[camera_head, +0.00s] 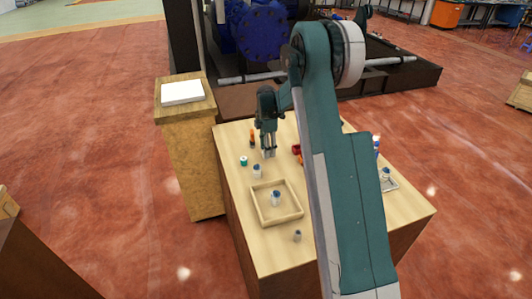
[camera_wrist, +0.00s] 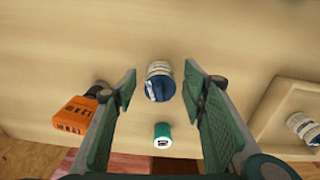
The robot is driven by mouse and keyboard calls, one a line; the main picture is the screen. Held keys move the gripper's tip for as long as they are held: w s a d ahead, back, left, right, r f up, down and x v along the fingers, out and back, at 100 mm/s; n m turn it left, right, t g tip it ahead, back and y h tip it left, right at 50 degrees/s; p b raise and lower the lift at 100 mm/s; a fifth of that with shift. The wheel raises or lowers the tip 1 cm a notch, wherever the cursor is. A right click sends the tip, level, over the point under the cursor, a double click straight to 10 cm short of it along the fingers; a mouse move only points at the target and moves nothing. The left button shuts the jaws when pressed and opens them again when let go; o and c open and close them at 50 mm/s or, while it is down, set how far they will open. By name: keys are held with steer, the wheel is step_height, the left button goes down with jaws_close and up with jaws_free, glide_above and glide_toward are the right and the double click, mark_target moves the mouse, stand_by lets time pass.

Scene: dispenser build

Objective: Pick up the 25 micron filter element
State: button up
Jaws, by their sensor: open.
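Several white cylinders with blue tops are in view. I cannot read a micron rating on any, so I cannot tell which is the 25 micron filter element. One white-and-blue cylinder (camera_wrist: 159,82) appears between the fingertips of my gripper (camera_wrist: 161,80) in the wrist view; it stands on the table in the head view (camera_head: 257,171). My gripper (camera_head: 268,152) is open, pointing down, and holds nothing. Another such cylinder (camera_head: 276,198) is in the wooden tray (camera_head: 260,217); it shows at the right of the wrist view (camera_wrist: 303,128). A third (camera_head: 385,174) stands at the table's right.
A small green-topped piece (camera_wrist: 162,135) and an orange-and-black item (camera_wrist: 76,114) are near my fingers. A small grey piece (camera_head: 297,236) stands in front of the tray. Red parts (camera_head: 297,150) are right of my gripper. My arm hides part of the table.

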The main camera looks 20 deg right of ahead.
steer(key=shift+f, duration=0.9)
steer(key=c, duration=1)
